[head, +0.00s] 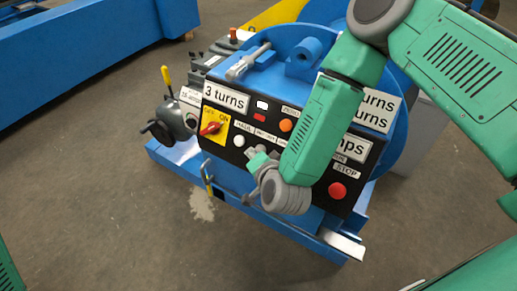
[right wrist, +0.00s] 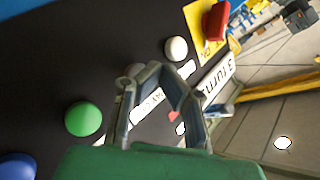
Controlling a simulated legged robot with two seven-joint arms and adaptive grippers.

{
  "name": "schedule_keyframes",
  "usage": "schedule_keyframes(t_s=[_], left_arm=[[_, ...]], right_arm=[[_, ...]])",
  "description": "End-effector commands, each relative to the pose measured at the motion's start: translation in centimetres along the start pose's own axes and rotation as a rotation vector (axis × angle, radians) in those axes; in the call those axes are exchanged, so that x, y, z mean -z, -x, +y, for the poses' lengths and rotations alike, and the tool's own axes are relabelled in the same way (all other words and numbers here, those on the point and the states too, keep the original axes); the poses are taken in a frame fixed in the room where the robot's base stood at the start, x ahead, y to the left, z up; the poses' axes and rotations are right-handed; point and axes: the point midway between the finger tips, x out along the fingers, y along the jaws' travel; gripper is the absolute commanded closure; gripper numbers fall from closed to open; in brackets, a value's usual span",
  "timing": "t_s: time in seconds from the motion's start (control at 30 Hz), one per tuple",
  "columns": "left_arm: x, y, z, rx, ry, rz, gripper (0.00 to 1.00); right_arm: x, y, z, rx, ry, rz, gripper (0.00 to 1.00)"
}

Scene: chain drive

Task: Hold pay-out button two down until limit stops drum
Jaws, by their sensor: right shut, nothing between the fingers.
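The black control panel (head: 221,124) is on the front of a blue winch, with the blue drum flange (head: 292,38) behind it. My right gripper (head: 254,153) is at the panel's lower middle, shut and empty. In the right wrist view its fingertips (right wrist: 155,72) are close over the panel beside a label reading "PAY-O" (right wrist: 145,106). A white button (right wrist: 176,48) is just beyond the fingers; green (right wrist: 84,119) and blue (right wrist: 15,166) buttons are to the left. The fingers partly hide the label. I cannot tell whether they touch or press a button. My left gripper is not in view.
A red switch on a yellow plate (head: 213,127), an orange button (head: 286,125) and a red STOP button (head: 337,190) are on the panel. Signs include "3 turns" (head: 226,97). A yellow-handled lever (head: 166,77) stands left. My right forearm covers part of the panel.

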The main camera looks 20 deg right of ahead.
Motion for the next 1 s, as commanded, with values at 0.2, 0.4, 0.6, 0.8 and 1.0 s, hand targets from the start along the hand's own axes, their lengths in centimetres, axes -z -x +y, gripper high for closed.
schedule_keyframes(t_s=[0.2,0.4,0.6,0.8,1.0], left_arm=[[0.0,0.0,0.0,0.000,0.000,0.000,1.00],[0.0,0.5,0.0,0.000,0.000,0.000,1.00],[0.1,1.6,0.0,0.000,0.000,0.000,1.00],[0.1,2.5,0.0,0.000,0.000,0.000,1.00],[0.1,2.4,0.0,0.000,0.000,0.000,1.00]], right_arm=[[-0.1,0.0,0.1,0.000,0.000,-0.001,1.00],[-0.5,0.7,-0.5,0.000,0.000,-0.003,1.00],[-1.4,2.1,-1.5,-0.001,0.001,-0.004,1.00],[-2.4,3.4,-2.5,0.000,0.001,-0.003,1.00],[-2.6,3.5,-2.5,-0.001,0.000,-0.001,1.00]])
